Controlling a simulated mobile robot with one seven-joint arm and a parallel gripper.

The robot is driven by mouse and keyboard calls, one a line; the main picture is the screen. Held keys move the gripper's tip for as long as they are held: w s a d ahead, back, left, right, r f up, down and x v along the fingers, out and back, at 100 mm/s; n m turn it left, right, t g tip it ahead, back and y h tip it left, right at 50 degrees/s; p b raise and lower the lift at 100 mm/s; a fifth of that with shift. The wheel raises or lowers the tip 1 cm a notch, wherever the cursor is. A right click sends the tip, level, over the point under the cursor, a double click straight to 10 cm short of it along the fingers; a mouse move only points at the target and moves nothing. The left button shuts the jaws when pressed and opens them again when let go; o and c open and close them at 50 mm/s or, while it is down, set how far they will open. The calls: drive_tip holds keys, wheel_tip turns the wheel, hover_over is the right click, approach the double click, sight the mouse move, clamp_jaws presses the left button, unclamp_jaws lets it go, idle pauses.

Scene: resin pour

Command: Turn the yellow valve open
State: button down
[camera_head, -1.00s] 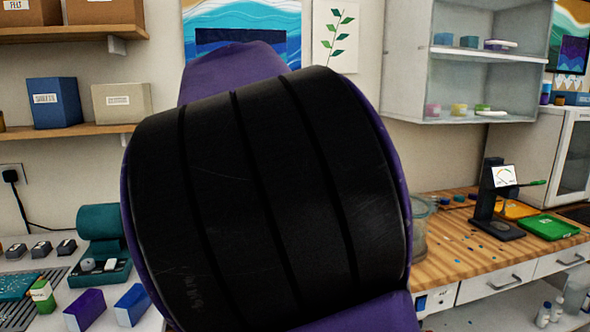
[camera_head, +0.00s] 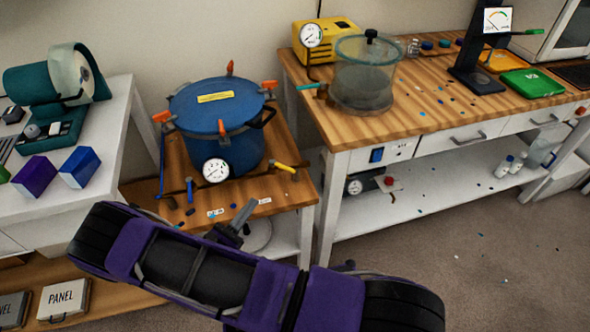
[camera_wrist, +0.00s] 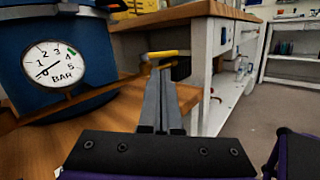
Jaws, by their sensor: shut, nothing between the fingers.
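The yellow valve (camera_head: 285,167) is a small lever handle low at the right front of the blue pressure pot (camera_head: 222,150). My gripper (camera_head: 250,206) is in front of the pot and below the valve in the head view. In the wrist view my gripper (camera_wrist: 160,66) has its grey fingers together, with nothing between them. The fingertips overlap the valve's lower edge there; I cannot tell whether they touch it.
A blue-handled valve (camera_head: 189,189) is left of the pot's gauge (camera_head: 215,170). The pot stands on a low wooden stand (camera_head: 305,188). A wooden bench (camera_head: 440,100) with a glass chamber (camera_head: 362,80) is to the right. Open floor (camera_head: 500,240) lies at the right front.

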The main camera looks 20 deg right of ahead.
wheel_tip(320, 180, down, 2)
drive_tip(key=s+d+n+t, duration=0.1)
drive_tip(key=s+n, duration=0.1)
drive_tip(key=n, duration=0.1)
drive_tip(key=p, duration=0.1)
approach(283, 167)
drive_tip(key=shift+y, duration=0.4)
drive_tip(key=w+d, duration=0.1)
drive_tip(key=d, duration=0.1)
drive_tip(key=w+d, duration=0.1)
drive_tip(key=d, duration=0.1)
drive_tip(key=w+d+r, duration=0.1)
drive_tip(key=shift+w+d, duration=0.15)
drive_tip(key=shift+d, duration=0.25)
